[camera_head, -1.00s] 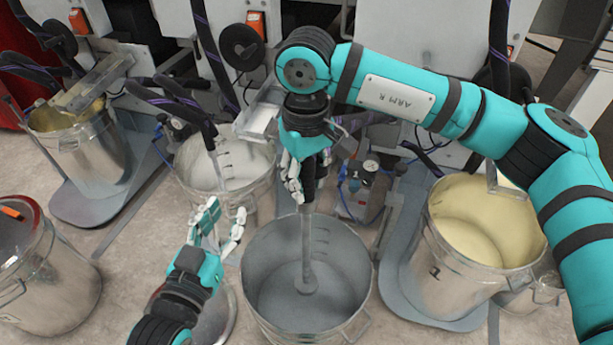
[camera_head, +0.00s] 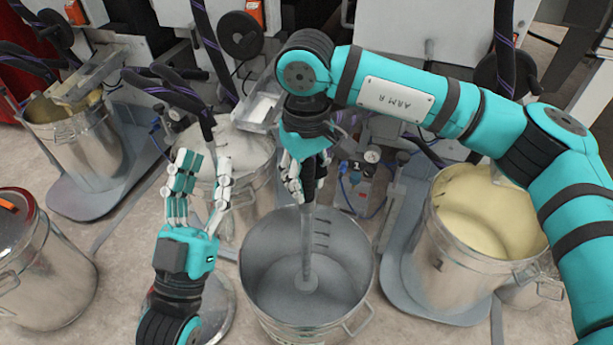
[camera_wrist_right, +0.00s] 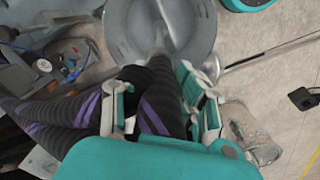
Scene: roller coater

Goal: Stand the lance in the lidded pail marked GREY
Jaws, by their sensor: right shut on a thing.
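The lance is a thin grey tube (camera_head: 306,235) with a round foot. It stands nearly upright inside an open metal pail (camera_head: 250,230) with grey contents, front centre; its foot is at or in the grey. My right gripper (camera_head: 307,180) is shut on the lance's upper part, above the rim. In the right wrist view the gripper (camera_wrist_right: 160,100) closes around a dark hose with purple stripes (camera_wrist_right: 75,115), and the pail (camera_wrist_right: 205,20) lies beyond. My left gripper (camera_head: 200,192) is open and empty, left of the pail. I can read no GREY mark.
A pail of white (camera_head: 265,185) stands behind, a pail of yellow (camera_head: 425,250) at right, another pail (camera_head: 85,150) at back left. A gauge unit (camera_head: 365,185) stands behind the centre pail.

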